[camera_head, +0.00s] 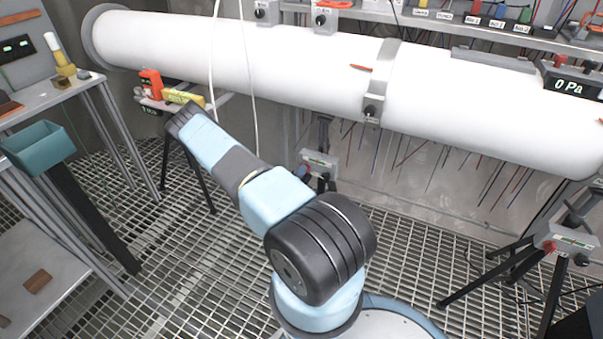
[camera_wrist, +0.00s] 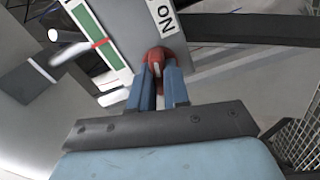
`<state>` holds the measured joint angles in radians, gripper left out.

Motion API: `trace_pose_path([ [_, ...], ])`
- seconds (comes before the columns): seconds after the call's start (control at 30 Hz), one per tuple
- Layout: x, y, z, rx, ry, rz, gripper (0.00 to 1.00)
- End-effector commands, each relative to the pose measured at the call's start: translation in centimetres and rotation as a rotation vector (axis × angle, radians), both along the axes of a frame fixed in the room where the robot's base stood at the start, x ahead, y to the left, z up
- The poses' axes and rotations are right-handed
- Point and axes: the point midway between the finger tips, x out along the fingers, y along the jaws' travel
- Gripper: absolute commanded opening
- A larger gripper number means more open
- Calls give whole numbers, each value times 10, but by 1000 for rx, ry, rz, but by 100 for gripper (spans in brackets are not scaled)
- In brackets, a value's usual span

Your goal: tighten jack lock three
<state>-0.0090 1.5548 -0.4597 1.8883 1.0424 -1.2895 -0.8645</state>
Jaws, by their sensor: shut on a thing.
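In the wrist view my gripper (camera_wrist: 160,80) has its two blue fingers closed around a red knob (camera_wrist: 161,56). The knob sits at the lower edge of a grey jack panel (camera_wrist: 132,22), which carries a green and white strip (camera_wrist: 92,35) and tilted black lettering. Two other jacks with red knobs stand under the pipe, one in the middle (camera_head: 320,161) and one at the right (camera_head: 566,239). I cannot read which is number three.
A large white pipe (camera_head: 300,60) runs across the back, with a grey clamp band (camera_head: 381,80). An orange device (camera_head: 151,83) and a yellow item (camera_head: 184,97) are by the left jack. A teal bin (camera_head: 38,148) and shelves stand left. The grated floor (camera_head: 430,235) is open at right centre.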

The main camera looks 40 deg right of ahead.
Motion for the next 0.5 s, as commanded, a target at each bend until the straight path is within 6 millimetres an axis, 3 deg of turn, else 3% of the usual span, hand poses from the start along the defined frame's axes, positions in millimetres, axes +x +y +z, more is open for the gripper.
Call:
trace_pose_path([
  [0.27, 0, 1, -2, 23, -43, 0, 0],
  [0.5, 0, 2, -3, 83, -182, 0, 0],
])
